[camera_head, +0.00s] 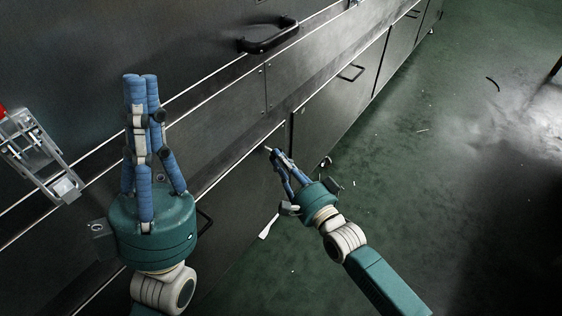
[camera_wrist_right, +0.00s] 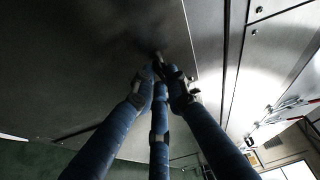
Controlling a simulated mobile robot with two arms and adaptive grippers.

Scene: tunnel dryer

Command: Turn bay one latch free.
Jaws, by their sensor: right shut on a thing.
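My right gripper (camera_head: 276,156) is at the dark front of the long dryer cabinet (camera_head: 222,118). Its blue fingers are closed together on a small piece that looks like the latch (camera_head: 268,149), just below a white seam line. In the right wrist view the fingertips (camera_wrist_right: 160,72) meet around this small piece (camera_wrist_right: 157,57) at the panel. The fingers hide most of it, so its angle cannot be told. My left gripper (camera_head: 142,77) is raised in front of the cabinet at the left. Its fingers are drawn together, with nothing seen between them.
A metal bracket with a red part (camera_head: 38,150) sticks out at the left. The green floor (camera_head: 430,170) at the right is mostly clear, with small scraps.

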